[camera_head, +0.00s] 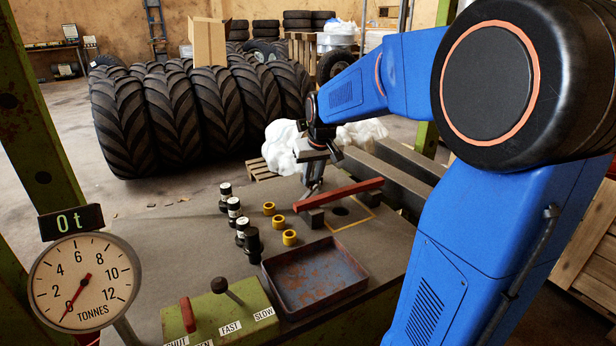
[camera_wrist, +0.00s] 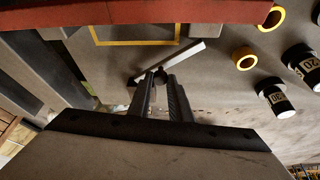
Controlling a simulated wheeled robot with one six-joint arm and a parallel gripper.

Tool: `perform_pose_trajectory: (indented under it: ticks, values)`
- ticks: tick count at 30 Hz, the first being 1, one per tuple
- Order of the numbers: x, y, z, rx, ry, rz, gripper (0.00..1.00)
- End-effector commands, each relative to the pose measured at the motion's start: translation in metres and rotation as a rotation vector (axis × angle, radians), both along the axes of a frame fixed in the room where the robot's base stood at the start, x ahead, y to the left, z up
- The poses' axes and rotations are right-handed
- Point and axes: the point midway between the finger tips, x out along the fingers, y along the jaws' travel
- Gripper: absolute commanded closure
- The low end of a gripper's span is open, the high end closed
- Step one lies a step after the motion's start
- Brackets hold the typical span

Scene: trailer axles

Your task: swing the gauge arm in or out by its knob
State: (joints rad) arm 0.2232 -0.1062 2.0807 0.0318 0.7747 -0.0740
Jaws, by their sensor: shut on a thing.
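The gauge arm (camera_wrist: 183,53) is a pale grey bar lying just above the bench in the wrist view, slanting up to the right toward the yellow outline. Its dark knob (camera_wrist: 159,74) sits at the bar's near end, between my fingertips. My gripper (camera_wrist: 160,79) is shut on the knob. In the head view my gripper (camera_head: 314,186) points down at the bench, behind the left end of the red bar. There the knob is too small and covered to make out, and the gauge arm is mostly hidden.
The red bar (camera_head: 345,193) rests on dark blocks close to my gripper. A yellow outline (camera_wrist: 134,43) marks the bench top. Yellow rings (camera_head: 289,237) and several black labelled cylinders (camera_head: 252,243) stand left. A rusty tray (camera_head: 316,277) and green lever box (camera_head: 225,311) are nearer. The dial (camera_head: 84,283) reads 0.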

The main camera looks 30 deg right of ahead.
Motion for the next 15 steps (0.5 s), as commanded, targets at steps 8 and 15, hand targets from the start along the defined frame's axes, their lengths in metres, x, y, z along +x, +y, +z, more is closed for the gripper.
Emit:
perform_pose_trajectory:
  ticks: [8,15]
  values:
    - [-0.009,-0.012,0.001,0.001,-0.001,0.214,1.00]
    - [-0.015,-0.023,0.000,0.000,0.000,0.408,1.00]
